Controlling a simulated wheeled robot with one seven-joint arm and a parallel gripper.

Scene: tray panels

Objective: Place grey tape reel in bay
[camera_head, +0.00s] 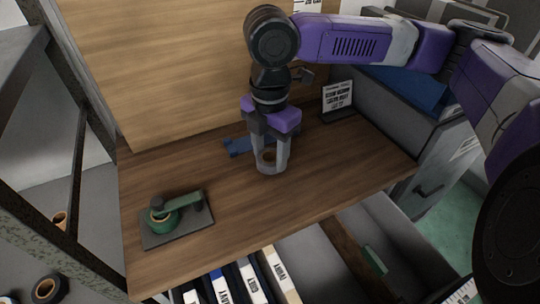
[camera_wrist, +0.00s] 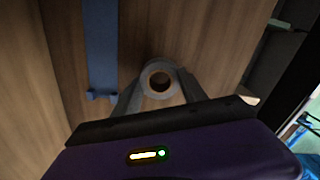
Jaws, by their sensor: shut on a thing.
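The grey tape reel (camera_wrist: 157,65) has a brown core and sits between the two fingers of my gripper (camera_wrist: 161,83) in the wrist view. In the head view my gripper (camera_head: 270,163) points down over the wooden worktop, shut on the reel. The fingers partly hide the reel there, and I cannot tell whether it touches the wood. Below the worktop's front edge is an open drawer with compartments; a grey compartment (camera_head: 307,262) looks empty. I cannot tell which space is the bay.
A blue piece (camera_head: 236,147) lies left of my gripper. A green tape dispenser (camera_head: 163,217) stands on a grey mat at left. Labelled folders (camera_head: 250,282) fill the drawer's left part. A sign (camera_head: 338,100) and grey cabinet (camera_head: 400,120) are at right. Front-centre worktop is clear.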

